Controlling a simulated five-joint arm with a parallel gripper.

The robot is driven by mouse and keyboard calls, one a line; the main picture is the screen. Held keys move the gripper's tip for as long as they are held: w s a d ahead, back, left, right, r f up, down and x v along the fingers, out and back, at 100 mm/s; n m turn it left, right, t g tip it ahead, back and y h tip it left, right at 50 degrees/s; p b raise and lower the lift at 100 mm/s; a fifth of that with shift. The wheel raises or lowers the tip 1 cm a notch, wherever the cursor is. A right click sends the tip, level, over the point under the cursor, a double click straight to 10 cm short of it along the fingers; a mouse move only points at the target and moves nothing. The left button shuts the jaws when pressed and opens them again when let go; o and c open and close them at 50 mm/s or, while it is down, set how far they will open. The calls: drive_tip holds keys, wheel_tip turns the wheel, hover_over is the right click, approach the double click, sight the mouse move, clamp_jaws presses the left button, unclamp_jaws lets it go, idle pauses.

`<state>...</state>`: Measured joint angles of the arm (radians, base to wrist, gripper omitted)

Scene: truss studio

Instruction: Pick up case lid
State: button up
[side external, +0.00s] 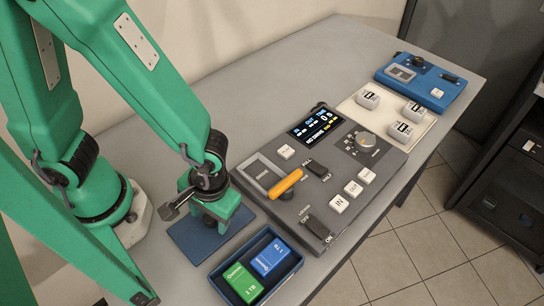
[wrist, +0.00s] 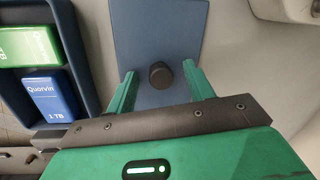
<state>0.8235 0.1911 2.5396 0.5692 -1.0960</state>
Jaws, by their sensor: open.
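The case lid (wrist: 180,30) is a flat blue plate with a black round knob (wrist: 161,75) on it. In the side view the lid (side external: 187,240) lies flat on the grey table, partly hidden by my gripper (side external: 208,212). The open case (side external: 222,286), a dark blue tray, stands beside it and holds a green block (side external: 241,283) and a blue block (side external: 271,257). In the wrist view my gripper (wrist: 159,70) is open, its green fingers on either side of the knob with gaps visible.
A grey control panel (side external: 335,215) with an orange lever (side external: 286,184) stands to the right of my gripper. Beyond it are a cream tray (side external: 350,110) of white modules and a blue device (side external: 424,88). The table's left rear is clear.

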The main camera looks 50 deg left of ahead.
sight(210, 218)
drive_tip(key=c, duration=1.1)
drive_tip(key=shift+r, duration=0.1)
drive_tip(key=shift+r, duration=4.9)
